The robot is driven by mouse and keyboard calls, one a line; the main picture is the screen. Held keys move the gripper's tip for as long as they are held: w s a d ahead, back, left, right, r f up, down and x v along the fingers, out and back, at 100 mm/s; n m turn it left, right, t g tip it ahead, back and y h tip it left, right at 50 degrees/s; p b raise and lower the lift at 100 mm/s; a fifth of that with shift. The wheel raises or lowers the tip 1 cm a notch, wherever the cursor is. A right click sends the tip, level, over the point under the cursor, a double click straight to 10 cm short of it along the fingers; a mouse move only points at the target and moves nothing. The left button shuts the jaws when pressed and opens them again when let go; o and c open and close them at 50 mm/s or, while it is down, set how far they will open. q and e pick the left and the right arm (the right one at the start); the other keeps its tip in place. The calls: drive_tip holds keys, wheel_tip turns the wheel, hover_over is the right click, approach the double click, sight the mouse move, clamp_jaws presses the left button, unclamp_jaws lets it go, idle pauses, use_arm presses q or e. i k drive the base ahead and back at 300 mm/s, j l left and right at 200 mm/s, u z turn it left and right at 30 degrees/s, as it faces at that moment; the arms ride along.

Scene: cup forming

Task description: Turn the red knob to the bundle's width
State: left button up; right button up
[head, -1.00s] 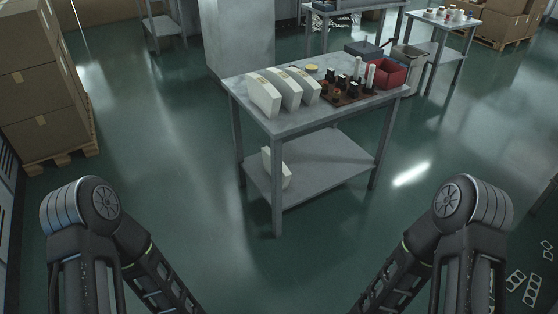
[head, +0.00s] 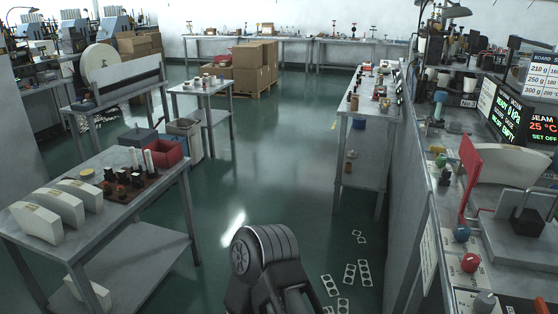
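A red knob (head: 470,262) sits on a pale plate at the right, near the front of the machine bench. A blue knob (head: 461,234) is just behind it. Curved white bundles of blanks (head: 67,206) stand upright on the left steel table, and a pale curved piece (head: 505,164) is on the machine at the right, beside a red upright part (head: 471,178). Neither of my grippers is in view; only a dark arm joint of mine shows at the bottom middle. Nothing of mine is seen touching the knob.
The left steel table (head: 150,200) also carries a red bin (head: 167,151) and a tray of dark tools (head: 122,184). A narrow bench (head: 366,120) runs along the right. Green floor is open between, with punched scraps (head: 349,274) on it. Lit screens (head: 540,130) stand far right.

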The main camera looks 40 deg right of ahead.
sight(470, 263)
drive_tip(key=i+l, duration=1.2)
drive_tip(key=l, duration=0.25)
drive_tip(key=i+l, duration=0.6)
drive_tip(key=l+z, duration=0.1)
drive_tip(key=z, duration=3.9)
